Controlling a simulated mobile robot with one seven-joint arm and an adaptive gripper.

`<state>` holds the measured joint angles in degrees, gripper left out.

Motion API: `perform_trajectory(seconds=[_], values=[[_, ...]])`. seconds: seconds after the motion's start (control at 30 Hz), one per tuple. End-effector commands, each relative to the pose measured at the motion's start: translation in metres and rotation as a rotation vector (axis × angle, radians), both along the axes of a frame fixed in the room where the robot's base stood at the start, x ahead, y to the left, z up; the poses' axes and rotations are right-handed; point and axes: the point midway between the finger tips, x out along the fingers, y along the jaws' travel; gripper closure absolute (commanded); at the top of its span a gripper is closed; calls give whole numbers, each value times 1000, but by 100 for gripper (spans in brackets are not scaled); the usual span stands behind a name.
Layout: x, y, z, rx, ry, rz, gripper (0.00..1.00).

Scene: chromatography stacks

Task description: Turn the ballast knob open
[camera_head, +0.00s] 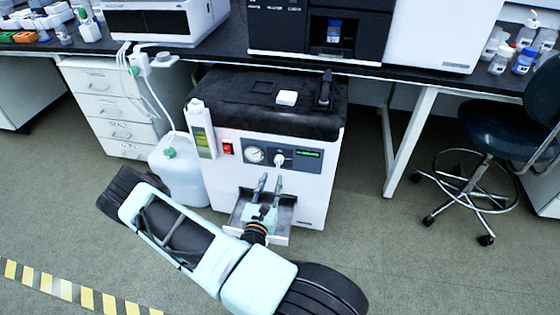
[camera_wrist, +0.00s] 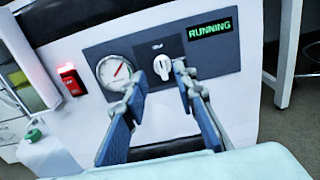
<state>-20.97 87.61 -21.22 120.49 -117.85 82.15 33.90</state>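The white ballast knob (camera_head: 280,160) sits on the dark panel on the front of a white pump unit (camera_head: 312,190). In the wrist view the knob (camera_wrist: 159,82) shows between the fingertips, with a small printed label above it that is too small to read. My gripper (camera_head: 268,186) is open and points at the panel from the front, below the knob in the head view. In the wrist view the two blue fingers of my gripper (camera_wrist: 160,92) stand apart, one on each side of the knob. I cannot tell whether either finger touches it.
A round gauge (camera_wrist: 114,73) is left of the knob and a green "RUNNING" display (camera_wrist: 210,38) is right. A lit red switch (camera_wrist: 72,80) is farther left. A metal tray (camera_head: 281,224) juts out below the panel. A plastic jug (camera_head: 181,175) stands left of the unit.

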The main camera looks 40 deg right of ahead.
Motion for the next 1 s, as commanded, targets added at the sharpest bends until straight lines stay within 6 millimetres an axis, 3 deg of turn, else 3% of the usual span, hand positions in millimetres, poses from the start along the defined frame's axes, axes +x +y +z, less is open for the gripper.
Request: perform_trajectory(seconds=[0.17,0.6,1.0], values=[[10,-12,-3,-2,2,5,74],[60,-71,-3,0,1,4,74],[70,-81,-1,0,4,5,74]])
